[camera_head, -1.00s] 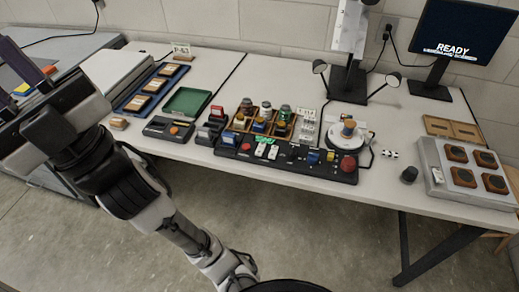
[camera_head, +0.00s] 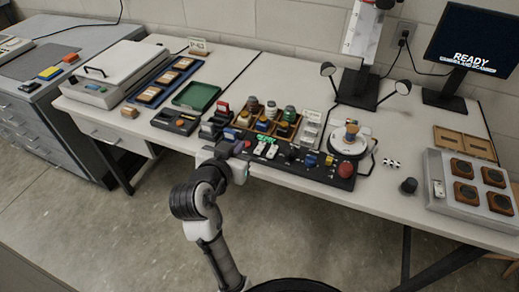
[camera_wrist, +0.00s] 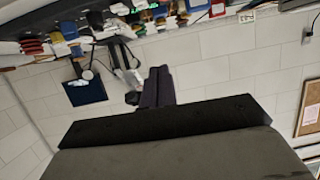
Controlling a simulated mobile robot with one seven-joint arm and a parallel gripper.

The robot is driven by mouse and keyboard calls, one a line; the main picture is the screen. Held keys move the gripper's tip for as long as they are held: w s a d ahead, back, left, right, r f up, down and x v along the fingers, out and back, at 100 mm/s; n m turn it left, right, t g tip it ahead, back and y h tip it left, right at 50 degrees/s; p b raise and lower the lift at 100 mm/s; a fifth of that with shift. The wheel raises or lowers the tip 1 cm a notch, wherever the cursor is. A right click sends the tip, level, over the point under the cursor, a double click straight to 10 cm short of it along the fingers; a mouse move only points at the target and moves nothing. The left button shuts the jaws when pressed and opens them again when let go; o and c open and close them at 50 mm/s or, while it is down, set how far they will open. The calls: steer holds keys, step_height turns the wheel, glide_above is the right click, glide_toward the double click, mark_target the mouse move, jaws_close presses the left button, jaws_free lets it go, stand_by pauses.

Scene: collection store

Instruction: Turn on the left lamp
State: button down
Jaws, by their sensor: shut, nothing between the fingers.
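The left lamp (camera_head: 328,69) is a small round dark head on a thin arm, left of the white-and-black copy stand (camera_head: 360,85). A matching right lamp (camera_head: 403,87) stands on the other side. I cannot tell whether either is lit. A black control panel (camera_head: 322,174) with coloured buttons, white rockers and a red knob lies along the table's front edge. My gripper (camera_head: 240,148) is by the panel's left end, in front of the lamps; contact is unclear. Its purple fingers (camera_wrist: 158,75) are shut and empty in the wrist view, where the scene appears upside down.
A wooden rack of jars (camera_head: 268,122) stands behind the panel. A green tray (camera_head: 196,96) and black box (camera_head: 177,120) lie left. A white turntable (camera_head: 348,141) and a grey box with round pads (camera_head: 468,183) are right. The monitor (camera_head: 468,50) reads READY.

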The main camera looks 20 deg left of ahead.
steer(key=shift+s+d+f+g+h, duration=0.15)
steer(key=shift+d+f+g+h, duration=0.15)
steer(key=shift+d+f, duration=0.4)
steer(key=p, duration=0.2)
glide_above(260, 148)
steer(key=s, duration=0.3)
step_height(260, 148, down, 4)
steer(key=shift+w+r, duration=0.1)
steer(key=shift+r, duration=0.1)
steer(key=f, duration=0.2)
steer(key=shift+s+f, duration=0.4)
steer(key=shift+s+f+p, duration=0.1)
steer(key=shift+f+p, duration=0.2)
steer(key=shift+f, duration=0.35)
